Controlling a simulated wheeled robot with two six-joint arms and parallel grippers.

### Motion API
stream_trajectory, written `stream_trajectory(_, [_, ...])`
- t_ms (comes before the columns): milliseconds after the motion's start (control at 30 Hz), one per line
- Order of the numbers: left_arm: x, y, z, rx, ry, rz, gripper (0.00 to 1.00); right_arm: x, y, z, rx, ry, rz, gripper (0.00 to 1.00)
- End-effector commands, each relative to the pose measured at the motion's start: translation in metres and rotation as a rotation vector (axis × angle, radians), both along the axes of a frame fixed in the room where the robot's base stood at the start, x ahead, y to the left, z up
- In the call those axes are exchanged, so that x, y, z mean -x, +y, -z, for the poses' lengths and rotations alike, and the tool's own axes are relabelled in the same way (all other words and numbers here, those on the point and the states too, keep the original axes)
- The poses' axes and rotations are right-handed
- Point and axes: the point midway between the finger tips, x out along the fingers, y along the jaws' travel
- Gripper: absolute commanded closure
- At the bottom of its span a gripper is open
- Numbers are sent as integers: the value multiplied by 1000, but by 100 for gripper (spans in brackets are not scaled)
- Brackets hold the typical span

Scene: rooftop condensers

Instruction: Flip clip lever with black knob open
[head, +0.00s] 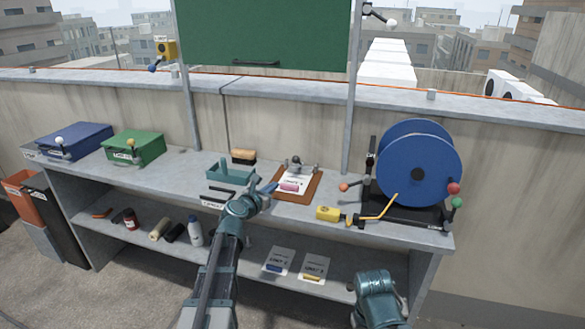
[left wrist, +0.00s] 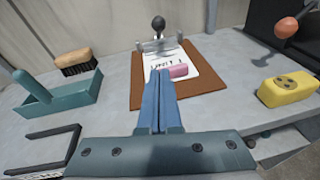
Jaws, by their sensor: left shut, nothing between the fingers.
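The clip lever's black knob (left wrist: 158,23) stands up at the top of a metal clip (left wrist: 158,45) on a brown clipboard (left wrist: 195,92). White paper with writing and a pink block (left wrist: 178,71) lie on the board. The knob also shows in the head view (head: 296,160). My left gripper (left wrist: 158,75) is shut and empty, its blue fingers over the lower part of the clipboard and pointing toward the clip, apart from the knob. In the head view my left gripper (head: 267,188) reaches the board's left edge. My right arm shows at the bottom right, but its fingers are not visible.
A teal tray (left wrist: 75,100) and a brush (left wrist: 75,60) lie left of the board. A yellow block (left wrist: 288,90) and an orange-knobbed lever (left wrist: 287,27) are to the right. A large blue reel (head: 425,150) stands farther right on the bench (head: 180,175).

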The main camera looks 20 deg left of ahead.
Motion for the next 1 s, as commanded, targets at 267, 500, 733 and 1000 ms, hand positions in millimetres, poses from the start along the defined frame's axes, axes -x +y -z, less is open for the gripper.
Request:
stream_trajectory(267, [-5,-1,1,-3,1,2,100,0,0,1,0,0,0,50])
stream_trajectory(500, [-30,-5,7,-3,1,4,100,0,0,7,0,0,0,50])
stream_trajectory(733, [-73,-12,17,-3,1,6,100,0,0,16,0,0,0,50])
stream_trajectory(1000, [-119,-21,3,-3,1,5,100,0,0,2,0,0,0,50])
